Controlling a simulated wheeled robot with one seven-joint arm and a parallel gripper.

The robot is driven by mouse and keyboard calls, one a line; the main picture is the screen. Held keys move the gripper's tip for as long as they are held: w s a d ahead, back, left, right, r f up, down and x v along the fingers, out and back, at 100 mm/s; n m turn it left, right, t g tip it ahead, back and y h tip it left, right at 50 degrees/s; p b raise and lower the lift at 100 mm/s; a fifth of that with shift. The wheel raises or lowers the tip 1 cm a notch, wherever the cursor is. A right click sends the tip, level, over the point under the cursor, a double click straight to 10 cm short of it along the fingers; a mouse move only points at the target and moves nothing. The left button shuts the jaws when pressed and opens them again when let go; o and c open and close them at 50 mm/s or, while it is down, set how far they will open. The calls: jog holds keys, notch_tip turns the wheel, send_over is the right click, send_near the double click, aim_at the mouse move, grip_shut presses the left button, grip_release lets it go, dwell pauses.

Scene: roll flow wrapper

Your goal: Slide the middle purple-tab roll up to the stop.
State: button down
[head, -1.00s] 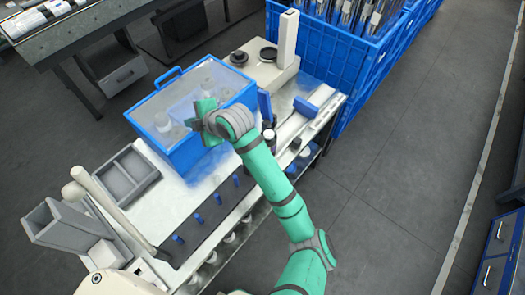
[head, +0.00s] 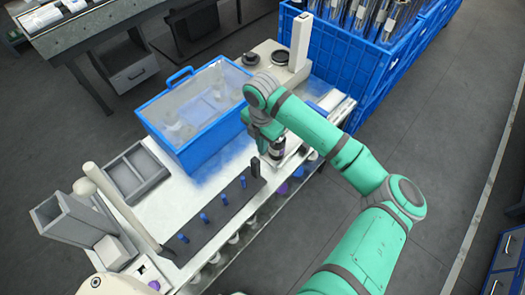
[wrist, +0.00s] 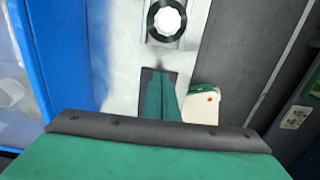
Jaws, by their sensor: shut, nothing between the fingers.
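My gripper (head: 264,148) points down over the white table beside the blue box, with its fingers shut and empty. In the wrist view, the green fingers (wrist: 160,84) are together over a dark patch. A black ring with a white centre (wrist: 167,20) lies ahead of the fingertips, apart from them. In the head view, a dark and white cylinder (head: 277,148) stands close beside my gripper. Purple patches (head: 283,188) show under the table's right edge, on the row of rolls below. I cannot tell which is the middle purple-tab roll, and the stop is not clear.
The blue clear-lidded box (head: 180,150) stands left of my gripper. A dark strip with several blue pegs (head: 204,217) lies along the table's front. Grey trays (head: 135,172) are at left, blue crates (head: 345,50) behind.

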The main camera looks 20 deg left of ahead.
aim_at(276, 153)
notch_tip(276, 153, down, 10)
jog(key=shift+r, duration=0.15)
jog(key=shift+w+d, duration=0.2)
jog(key=shift+w, duration=0.4)
jog(key=shift+w+d, duration=0.2)
jog(key=shift+w, duration=0.35)
jog(key=shift+w+d, duration=0.25)
jog(key=shift+w, duration=0.5)
